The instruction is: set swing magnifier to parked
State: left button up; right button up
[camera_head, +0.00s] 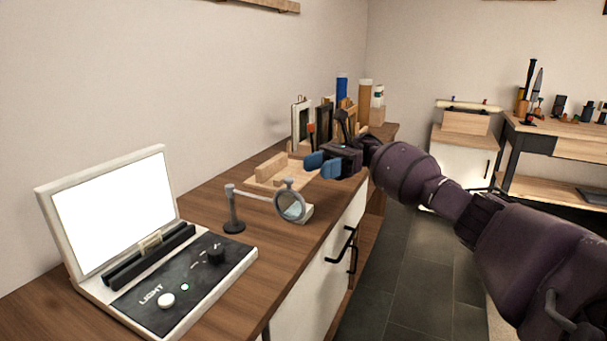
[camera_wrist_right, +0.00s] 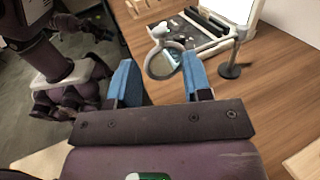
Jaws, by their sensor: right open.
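The lens stands to the right of the post in the head view, near the counter's front edge. My right gripper (camera_head: 318,163) is open and empty, with blue fingers, above and beyond the lens. In the right wrist view, the open gripper (camera_wrist_right: 161,80) shows the lens ring (camera_wrist_right: 163,62) framed between its fingers but farther off. The post (camera_wrist_right: 234,52) is to the right there. My left gripper does not show clearly.
A light box (camera_head: 160,275) with a lit panel and knobs stands nearer on the counter. Upright tools and bottles (camera_head: 342,105) stand farther back.

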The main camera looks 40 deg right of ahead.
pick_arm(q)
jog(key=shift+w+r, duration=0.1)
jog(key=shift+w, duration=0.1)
pick_arm(e)
jog(key=shift+d, duration=1.85)
